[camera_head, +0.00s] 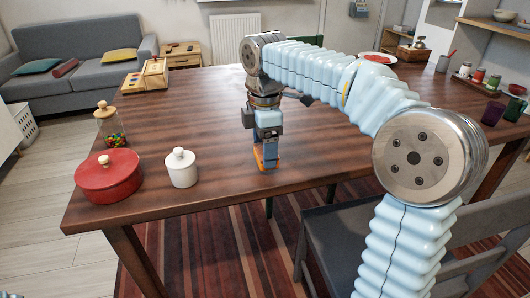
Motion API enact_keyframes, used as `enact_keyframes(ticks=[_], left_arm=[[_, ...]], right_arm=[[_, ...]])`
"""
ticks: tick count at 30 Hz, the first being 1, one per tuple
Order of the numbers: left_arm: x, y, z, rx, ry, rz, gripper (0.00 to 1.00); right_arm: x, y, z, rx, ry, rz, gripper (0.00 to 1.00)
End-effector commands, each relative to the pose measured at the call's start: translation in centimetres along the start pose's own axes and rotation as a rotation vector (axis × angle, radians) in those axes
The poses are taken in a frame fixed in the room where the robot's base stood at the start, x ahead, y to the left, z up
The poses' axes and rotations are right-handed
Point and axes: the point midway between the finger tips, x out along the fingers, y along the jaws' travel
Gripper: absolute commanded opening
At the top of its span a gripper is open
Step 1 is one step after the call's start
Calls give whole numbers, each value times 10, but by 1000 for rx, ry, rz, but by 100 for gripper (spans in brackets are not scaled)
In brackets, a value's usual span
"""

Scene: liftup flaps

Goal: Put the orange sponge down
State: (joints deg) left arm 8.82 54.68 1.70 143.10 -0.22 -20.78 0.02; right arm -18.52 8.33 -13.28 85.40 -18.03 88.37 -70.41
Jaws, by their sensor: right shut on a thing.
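My right gripper (267,158) points down over the near part of the wooden table (215,111). It is shut on the orange sponge (259,157), of which only small orange parts show between and beside the fingers. The sponge is at or just above the tabletop; I cannot tell whether it touches. My left gripper is not in view.
A white lidded jar (182,170), a red pot (107,177) and a glass jar of sweets (109,127) stand at the table's left end. Tabletop around the gripper is clear. A chair (345,240) stands in front.

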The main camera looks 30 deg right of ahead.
Motion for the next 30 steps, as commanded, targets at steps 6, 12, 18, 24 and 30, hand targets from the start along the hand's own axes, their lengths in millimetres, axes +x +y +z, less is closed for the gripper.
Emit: enact_keyframes(ticks=[6, 12, 18, 24, 30], left_arm=[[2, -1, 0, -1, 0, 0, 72], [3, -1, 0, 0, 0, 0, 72], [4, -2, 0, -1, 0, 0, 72], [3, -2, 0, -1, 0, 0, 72], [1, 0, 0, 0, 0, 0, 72]], right_arm=[[13, 0, 1, 1, 1, 2, 44], [14, 0, 1, 1, 1, 1, 44], [15, 0, 1, 1, 1, 1, 93], [15, 0, 1, 1, 1, 1, 99], [8, 0, 1, 1, 1, 2, 99]])
